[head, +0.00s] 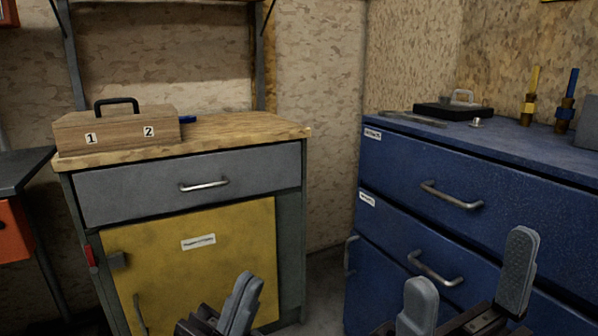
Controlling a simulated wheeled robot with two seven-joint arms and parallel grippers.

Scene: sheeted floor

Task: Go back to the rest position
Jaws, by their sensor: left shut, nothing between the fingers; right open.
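My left gripper (242,301) is at the bottom of the head view, in front of the yellow cabinet door (205,255). Its grey fingers are together with nothing between them. My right gripper (468,290) is at the bottom right, in front of the blue drawer cabinet (400,165). Its two grey fingers are wide apart and nothing is between them. The lower parts of both grippers are cut off by the frame edge.
A wooden box (115,130) labelled 1 and 2 stands on the wooden worktop (250,128), with a blue item (187,119) beside it. A black case (453,111) and two upright tools (530,100) stand on the blue cabinet. Floor (325,285) shows between the cabinets.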

